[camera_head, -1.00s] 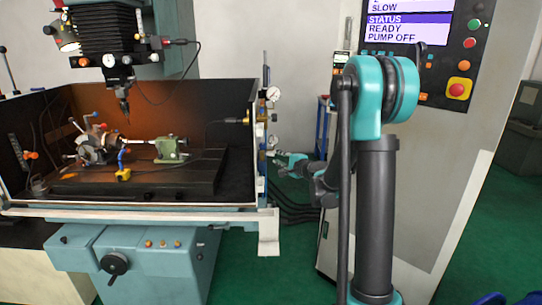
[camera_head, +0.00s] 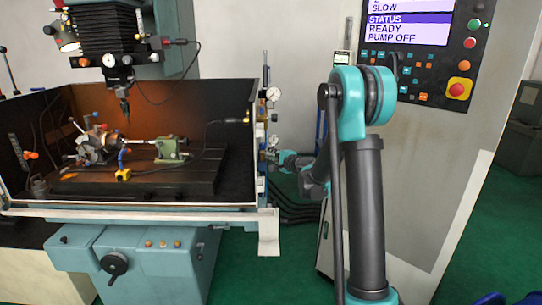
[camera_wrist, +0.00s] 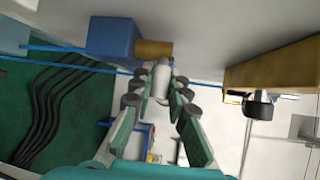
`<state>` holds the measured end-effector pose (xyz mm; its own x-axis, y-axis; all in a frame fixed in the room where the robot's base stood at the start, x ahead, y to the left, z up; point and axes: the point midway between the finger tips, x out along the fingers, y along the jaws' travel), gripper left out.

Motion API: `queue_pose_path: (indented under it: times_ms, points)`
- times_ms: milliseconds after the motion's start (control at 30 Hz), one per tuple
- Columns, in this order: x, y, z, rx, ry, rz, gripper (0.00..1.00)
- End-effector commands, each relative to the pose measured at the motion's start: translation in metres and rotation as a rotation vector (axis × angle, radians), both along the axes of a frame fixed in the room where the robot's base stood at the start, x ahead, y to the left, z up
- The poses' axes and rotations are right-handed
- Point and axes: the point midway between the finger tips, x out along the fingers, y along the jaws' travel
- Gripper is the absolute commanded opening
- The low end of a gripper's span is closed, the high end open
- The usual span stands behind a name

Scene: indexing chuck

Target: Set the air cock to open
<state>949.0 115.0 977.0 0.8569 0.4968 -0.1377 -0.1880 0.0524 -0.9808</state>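The air cock is not labelled, so I cannot tell for certain which fitting it is. In the wrist view a blue block (camera_wrist: 112,38) with a brass end (camera_wrist: 153,49) sits on the pale wall, and a grey rounded lever-like part (camera_wrist: 162,72) stands by the brass end. My gripper (camera_wrist: 158,92) is open, with its fingers on either side of this grey part; contact is not clear. In the head view my gripper (camera_head: 271,157) is small beside the fittings on the machine tray's right end, and its fingers are hard to make out.
A yellow-brown block with a black knob (camera_wrist: 258,104) is close on the right in the wrist view. A pressure gauge (camera_head: 273,94) and brass fitting (camera_head: 267,117) are above my gripper. Black hoses (camera_wrist: 50,100) run below. The control panel (camera_head: 425,50) stands behind my arm.

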Motion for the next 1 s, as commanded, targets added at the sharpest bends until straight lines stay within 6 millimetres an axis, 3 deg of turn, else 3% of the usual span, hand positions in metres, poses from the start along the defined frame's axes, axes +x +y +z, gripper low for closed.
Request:
queue_pose_path:
  times_ms: [267, 700, 1000]
  points:
    - [0.002, -0.001, -0.001, -0.002, 0.003, 0.026, 0.0]
    - [0.01, -0.002, -0.001, -0.002, 0.001, 0.256, 0.0]
    - [0.01, -0.001, -0.001, -0.002, 0.0, 0.266, 0.0]
